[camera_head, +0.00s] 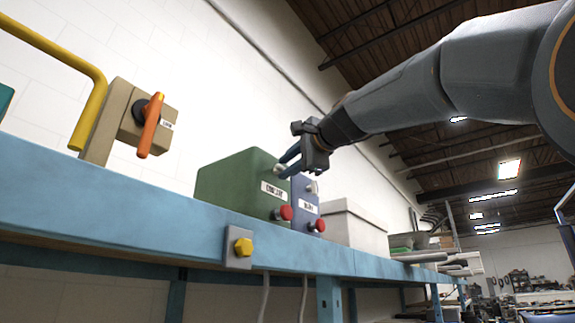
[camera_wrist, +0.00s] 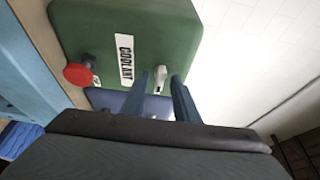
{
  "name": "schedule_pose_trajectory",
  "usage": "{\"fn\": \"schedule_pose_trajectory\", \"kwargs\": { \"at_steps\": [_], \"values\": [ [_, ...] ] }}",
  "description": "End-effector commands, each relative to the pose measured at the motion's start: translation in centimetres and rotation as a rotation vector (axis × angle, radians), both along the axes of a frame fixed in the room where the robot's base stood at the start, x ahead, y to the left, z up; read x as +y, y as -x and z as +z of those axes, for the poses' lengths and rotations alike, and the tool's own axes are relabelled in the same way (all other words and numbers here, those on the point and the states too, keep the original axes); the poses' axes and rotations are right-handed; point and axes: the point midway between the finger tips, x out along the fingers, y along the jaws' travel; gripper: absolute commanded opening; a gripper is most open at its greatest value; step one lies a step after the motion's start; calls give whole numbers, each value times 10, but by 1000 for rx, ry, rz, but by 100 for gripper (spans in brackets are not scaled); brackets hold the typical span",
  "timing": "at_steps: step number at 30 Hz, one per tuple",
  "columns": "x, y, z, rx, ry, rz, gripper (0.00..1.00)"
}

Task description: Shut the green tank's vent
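The green tank (camera_head: 232,187) stands on the blue shelf with a white label that reads COOLANT in the wrist view (camera_wrist: 165,25). A small pale lever or knob (camera_wrist: 160,74), which looks like its vent, sticks out of the tank's labelled face near the top. A red round knob (camera_wrist: 79,75) sits lower on the same face. My gripper (camera_head: 286,163) is at the top of that face. Its two blue fingers are apart, one on each side of the pale knob; I cannot tell whether they touch it.
A blue tank (camera_head: 301,190) with its own red knob (camera_head: 318,226) stands right beside the green one. A pale lidded box (camera_head: 355,228) is further right. An orange lever (camera_head: 151,125) on a beige box and a yellow pipe (camera_head: 75,48) are at left. A yellow knob (camera_head: 243,247) is on the shelf's (camera_head: 120,205) front edge.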

Motion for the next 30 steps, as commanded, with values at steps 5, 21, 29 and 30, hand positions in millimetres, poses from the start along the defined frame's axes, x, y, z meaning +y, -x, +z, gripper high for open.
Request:
{"fn": "schedule_pose_trajectory", "kwargs": {
  "at_steps": [5, 21, 29, 30],
  "values": [
    [0, 0, 0, 0, 0, 0, 0],
    [0, -1, -6, -99, 75, 0, 0],
    [-1, -3, -9, -245, 187, -1, 0],
    [-1, -3, -10, -268, 206, -2, 0]
  ]
}}
